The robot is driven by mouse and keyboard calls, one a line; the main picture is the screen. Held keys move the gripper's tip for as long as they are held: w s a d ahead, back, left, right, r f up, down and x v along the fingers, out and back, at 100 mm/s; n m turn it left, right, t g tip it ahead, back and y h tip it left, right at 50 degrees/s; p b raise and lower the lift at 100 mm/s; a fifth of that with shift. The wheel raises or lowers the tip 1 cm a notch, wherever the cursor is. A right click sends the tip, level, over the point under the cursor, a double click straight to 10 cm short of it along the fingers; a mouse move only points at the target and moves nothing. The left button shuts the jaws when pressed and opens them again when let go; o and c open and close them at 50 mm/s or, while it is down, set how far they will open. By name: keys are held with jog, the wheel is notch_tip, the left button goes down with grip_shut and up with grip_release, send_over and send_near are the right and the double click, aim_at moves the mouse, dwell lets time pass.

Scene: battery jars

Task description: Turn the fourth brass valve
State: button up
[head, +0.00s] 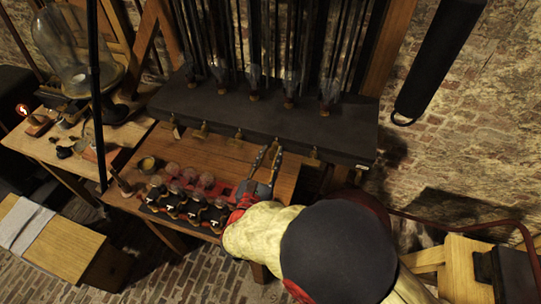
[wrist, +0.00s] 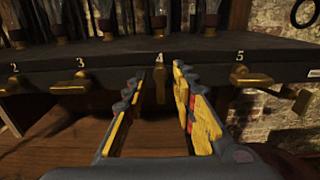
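The fourth brass valve (wrist: 160,76) sits under the number 4 on the front of a dark shelf. It shows end-on in the wrist view, between my fingertips. My gripper (wrist: 157,92) is open, one finger on each side of the valve; I cannot tell whether either finger touches it. In the head view my gripper (head: 267,162) reaches up to the shelf's front edge, and its fingers partly hide the fourth valve. The third valve (wrist: 75,86) is to the left and the fifth valve (wrist: 255,80) to the right, with their handles lying sideways.
The dark shelf (head: 190,103) carries several glass jars with rods. Below it, a wooden table (head: 205,152) holds a row of black-based pieces and red round items (head: 172,168). A glass bell jar (head: 70,50) stands at the left. A brick wall is behind.

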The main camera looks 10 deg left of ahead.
jog(key=c, duration=0.3)
jog(key=c, duration=0.4)
grip_shut()
